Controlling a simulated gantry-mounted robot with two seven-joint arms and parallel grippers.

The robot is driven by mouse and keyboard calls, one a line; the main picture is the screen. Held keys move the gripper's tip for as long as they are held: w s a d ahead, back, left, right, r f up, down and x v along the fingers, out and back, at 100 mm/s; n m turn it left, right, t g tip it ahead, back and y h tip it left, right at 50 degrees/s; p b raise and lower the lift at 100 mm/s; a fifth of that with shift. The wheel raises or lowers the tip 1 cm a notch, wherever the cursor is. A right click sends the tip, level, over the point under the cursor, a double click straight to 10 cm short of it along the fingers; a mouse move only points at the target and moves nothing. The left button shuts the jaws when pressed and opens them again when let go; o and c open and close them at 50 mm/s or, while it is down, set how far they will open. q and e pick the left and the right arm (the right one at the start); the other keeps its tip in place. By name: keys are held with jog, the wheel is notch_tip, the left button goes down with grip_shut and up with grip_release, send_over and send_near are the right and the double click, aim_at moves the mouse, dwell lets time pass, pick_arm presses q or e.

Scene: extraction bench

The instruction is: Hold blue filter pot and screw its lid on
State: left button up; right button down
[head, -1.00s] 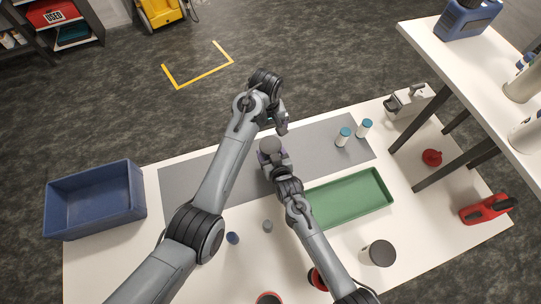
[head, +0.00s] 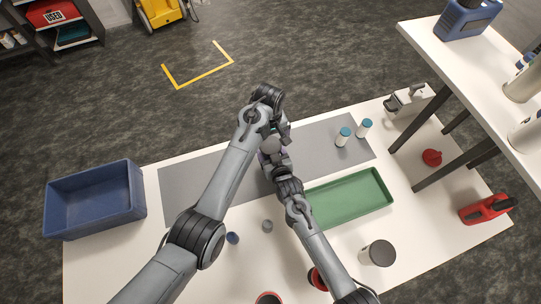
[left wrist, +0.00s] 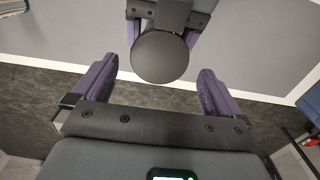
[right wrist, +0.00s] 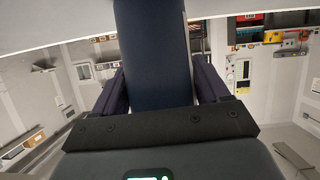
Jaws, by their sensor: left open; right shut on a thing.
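My right gripper (right wrist: 154,92) is shut on the blue filter pot (right wrist: 153,50), a dark blue cylinder between its fingers in the right wrist view. A round dark grey lid (left wrist: 159,57) covers the pot's top in the left wrist view; it also shows from above in the head view (head: 271,145). How tightly it sits cannot be told. My left gripper (left wrist: 156,80) is open and empty, with purple fingers spread to either side of the lid's near edge, apart from it. In the head view the left gripper (head: 284,131) is right beside the lid, and the arms hide most of the pot.
The pot is held over the grey mat (head: 205,180). A blue bin (head: 95,200) stands left. A small blue cap (head: 232,238) and grey cap (head: 267,226) lie in front.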

aim_at(271, 145)
pick_arm(q)
jog(key=shift+f, duration=2)
jog(key=shift+c, duration=0.2)
jog(key=c, duration=1.1)
jog(key=shift+o, duration=0.2)
jog(key=m, duration=0.6)
jog(key=shift+m, duration=0.3)
jog(key=o, duration=1.1)
jog(key=shift+r, duration=0.1)
